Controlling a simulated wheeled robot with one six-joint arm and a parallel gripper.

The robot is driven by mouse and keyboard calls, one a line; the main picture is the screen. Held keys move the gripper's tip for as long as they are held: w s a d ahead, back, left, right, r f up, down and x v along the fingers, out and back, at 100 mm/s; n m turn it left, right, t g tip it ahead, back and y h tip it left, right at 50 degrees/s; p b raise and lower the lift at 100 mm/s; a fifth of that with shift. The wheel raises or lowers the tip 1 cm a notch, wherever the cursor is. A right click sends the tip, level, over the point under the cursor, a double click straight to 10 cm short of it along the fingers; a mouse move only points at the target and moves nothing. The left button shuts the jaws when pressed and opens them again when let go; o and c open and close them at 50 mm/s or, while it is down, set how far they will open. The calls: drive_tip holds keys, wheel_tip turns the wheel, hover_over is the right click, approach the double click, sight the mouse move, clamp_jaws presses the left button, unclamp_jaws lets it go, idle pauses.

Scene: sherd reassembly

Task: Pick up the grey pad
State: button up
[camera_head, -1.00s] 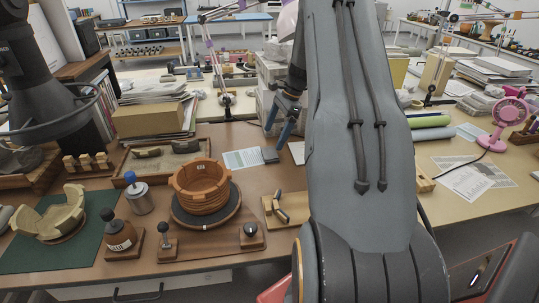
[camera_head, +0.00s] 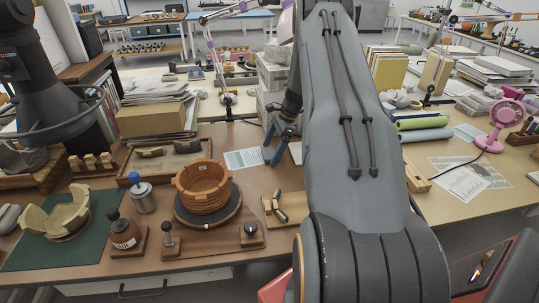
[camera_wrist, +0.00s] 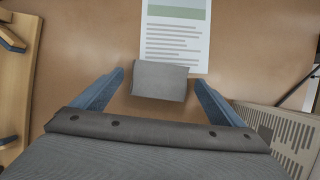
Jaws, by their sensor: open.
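The grey pad (camera_wrist: 160,81) is a small block lying on the brown table in the wrist view, at the lower edge of a printed sheet. My gripper (camera_wrist: 159,84) is open, with one blue finger on each side of the pad and a gap on both sides. I cannot tell how far the fingertips are above the table. In the head view, my gripper (camera_head: 275,152) is low over the table beside the printed sheet (camera_head: 246,159), and it hides most or all of the pad.
A terracotta pot (camera_head: 203,184) stands on a dark turntable, left of my gripper. A wooden block with a dark-tipped tool (camera_head: 278,210) lies nearer the front edge. A box (camera_head: 158,119) under papers stands behind left.

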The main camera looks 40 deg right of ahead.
sight(272, 153)
drive_tip(key=c, duration=1.1)
drive_tip(key=shift+c, duration=0.2)
drive_tip(key=shift+r, duration=0.1)
drive_tip(key=shift+s+r+b, duration=0.15)
drive_tip(key=shift+r+b, duration=0.25)
drive_tip(key=shift+b, duration=0.15)
drive_tip(key=r+b, duration=0.1)
drive_tip(key=r, duration=0.2)
drive_tip(key=r+b, duration=0.1)
drive_tip(key=r, duration=0.2)
drive_tip(key=shift+s+a+r, duration=0.1)
drive_tip(key=shift+s+a, duration=0.05)
drive_tip(key=shift+s, duration=0.05)
drive_tip(key=s+a+b, duration=0.1)
drive_tip(key=s+a, duration=0.3)
drive_tip(key=s, duration=0.4)
drive_tip(key=s+a+b, duration=0.2)
drive_tip(key=s+a, duration=0.2)
drive_tip(key=s, duration=0.5)
drive_tip(key=shift+s+a, duration=0.2)
